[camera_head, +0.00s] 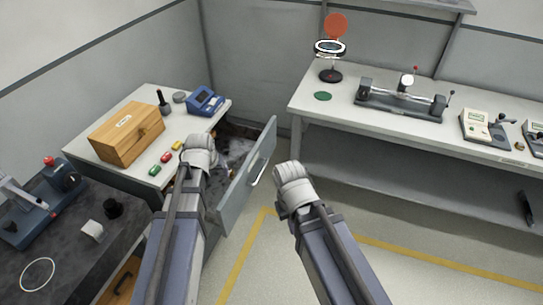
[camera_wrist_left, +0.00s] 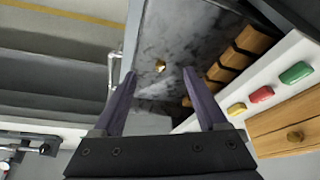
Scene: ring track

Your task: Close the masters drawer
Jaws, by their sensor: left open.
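The masters drawer (camera_head: 250,173) stands pulled out from under the left table, its grey front and bar handle (camera_head: 258,176) facing right. In the left wrist view the drawer's mottled grey interior (camera_wrist_left: 185,40) lies beyond the fingers, with a small brass piece (camera_wrist_left: 160,66) in it. The handle (camera_wrist_left: 113,70) shows left of the drawer front. My left gripper (camera_wrist_left: 156,76) is open and empty, over the drawer area. In the head view its wrist (camera_head: 199,152) hides its fingers and part of the drawer. My right wrist (camera_head: 292,185) is right of the drawer front, apart from it; its fingers are hidden.
The left table holds a wooden box (camera_head: 126,133), a blue device (camera_head: 205,101) and small red, yellow and green pieces. A long bench (camera_head: 420,135) with instruments stands at the back right. Bare floor with yellow lines (camera_head: 400,250) lies right of the drawer.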

